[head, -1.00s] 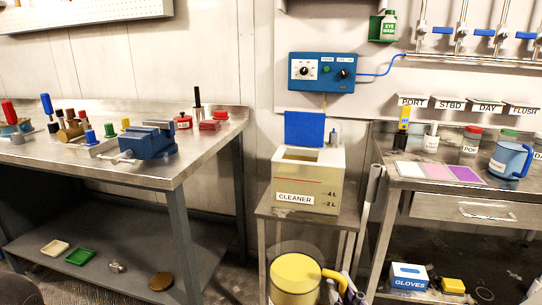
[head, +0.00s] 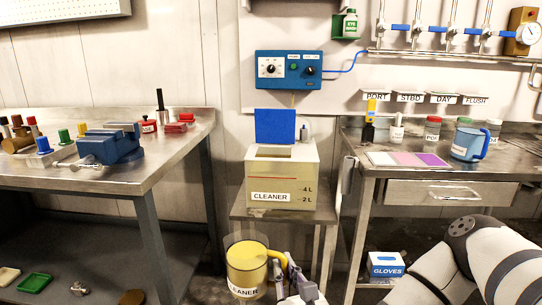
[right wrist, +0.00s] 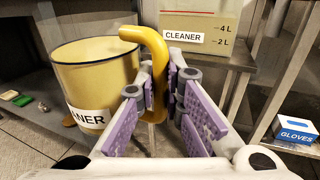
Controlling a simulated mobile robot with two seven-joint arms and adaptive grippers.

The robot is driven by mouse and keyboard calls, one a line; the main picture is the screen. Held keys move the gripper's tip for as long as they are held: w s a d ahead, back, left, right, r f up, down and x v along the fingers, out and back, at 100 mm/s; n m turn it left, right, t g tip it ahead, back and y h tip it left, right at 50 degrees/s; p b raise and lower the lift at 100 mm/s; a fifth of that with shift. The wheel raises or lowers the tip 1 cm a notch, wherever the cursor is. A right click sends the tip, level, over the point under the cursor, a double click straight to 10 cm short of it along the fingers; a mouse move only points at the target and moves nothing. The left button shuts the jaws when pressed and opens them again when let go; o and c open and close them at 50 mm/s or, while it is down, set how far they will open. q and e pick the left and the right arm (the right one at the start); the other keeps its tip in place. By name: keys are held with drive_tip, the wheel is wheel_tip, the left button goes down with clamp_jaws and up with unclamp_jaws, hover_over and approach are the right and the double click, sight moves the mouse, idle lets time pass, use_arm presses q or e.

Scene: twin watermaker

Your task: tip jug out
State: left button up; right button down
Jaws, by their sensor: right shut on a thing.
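A cream jug (head: 246,283) labelled CLEANER, with a yellow handle (right wrist: 158,62), hangs upright low in front of the cleaner tank. My right gripper (right wrist: 167,88) is shut on the handle, its purple pads on either side; it also shows in the head view (head: 282,268). A yellow surface shows inside the jug's rim in the head view; I cannot tell whether it is liquid. The cream tank (head: 260,180), labelled CLEANER with 4 L and 2 L marks, stands on a small metal stand, above and behind the jug. My left gripper is not in view.
A blue board (head: 275,126) stands upright at the tank's back. A metal bench (head: 185,150) with a blue vise (head: 112,143) is at left. The right bench holds a blue jug (head: 470,144) and bottles. A gloves box (head: 386,264) sits on its lower shelf.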

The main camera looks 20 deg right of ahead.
drive_tip(key=w+d+r+m+g+h+b, duration=0.1)
drive_tip(key=w+d+m+h+b, duration=0.15)
drive_tip(key=w+d, duration=0.35)
drive_tip(key=w+d+r+m+g+h+b, duration=0.1)
drive_tip(key=w+d+r+m+h+b, duration=0.1)
drive_tip(key=w+d+h, duration=0.35)
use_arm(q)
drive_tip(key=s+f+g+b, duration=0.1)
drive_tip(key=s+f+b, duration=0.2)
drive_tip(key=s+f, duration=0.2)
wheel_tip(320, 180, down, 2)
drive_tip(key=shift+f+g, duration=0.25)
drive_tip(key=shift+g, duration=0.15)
use_arm(e)
drive_tip(key=w+d+r+m+g+h, duration=0.1)
drive_tip(key=w+d+r+m+g, duration=0.1)
drive_tip(key=r, duration=0.5)
drive_tip(key=w+d+r+m+g+h, duration=0.2)
drive_tip(key=w+d+r, duration=0.3)
drive_tip(key=r, duration=0.3)
drive_tip(key=shift+w, duration=0.2)
drive_tip(key=shift+r, duration=0.1)
